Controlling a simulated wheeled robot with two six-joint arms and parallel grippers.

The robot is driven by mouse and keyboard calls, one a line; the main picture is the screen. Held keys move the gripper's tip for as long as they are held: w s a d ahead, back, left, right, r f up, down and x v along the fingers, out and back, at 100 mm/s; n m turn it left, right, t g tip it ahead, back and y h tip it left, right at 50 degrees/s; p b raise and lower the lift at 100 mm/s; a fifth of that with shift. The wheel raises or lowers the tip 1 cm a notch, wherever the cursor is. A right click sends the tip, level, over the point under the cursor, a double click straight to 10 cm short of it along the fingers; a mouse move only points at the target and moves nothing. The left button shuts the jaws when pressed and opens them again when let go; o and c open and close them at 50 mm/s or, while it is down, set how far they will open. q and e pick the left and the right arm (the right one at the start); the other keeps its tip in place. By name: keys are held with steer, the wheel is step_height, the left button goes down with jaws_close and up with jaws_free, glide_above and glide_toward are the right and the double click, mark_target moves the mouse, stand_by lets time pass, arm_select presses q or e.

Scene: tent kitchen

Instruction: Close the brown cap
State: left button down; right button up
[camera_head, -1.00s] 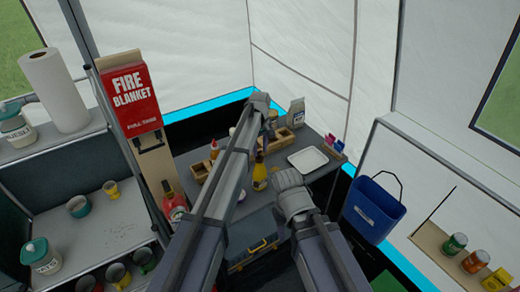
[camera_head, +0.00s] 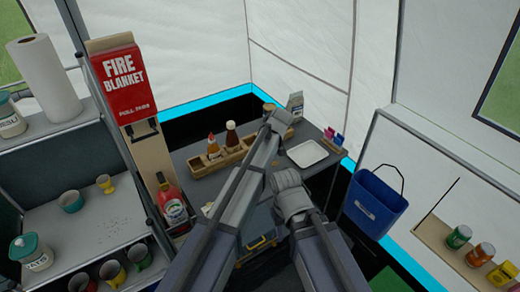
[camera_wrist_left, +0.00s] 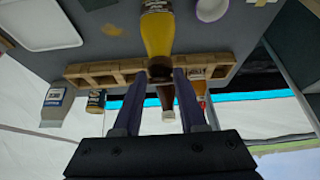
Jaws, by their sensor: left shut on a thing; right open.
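I cannot tell how tightly the cap sits on the bottle. In the head view my left arm hides the yellow bottle and its cap. My right gripper (camera_head: 290,184) is to the right of the left arm, away from the bottle; it is open, though its fingers are hardly visible.
A wooden rack (camera_wrist_left: 98,72) with a brown bottle (camera_head: 231,138) and a red-orange sauce bottle (camera_head: 213,147) stands beside the yellow bottle. A white tray (camera_head: 307,154) lies right on the table.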

stand_by(0.3)
arm_select(q)
steer(key=shift+c, duration=2.2)
jaws_free()
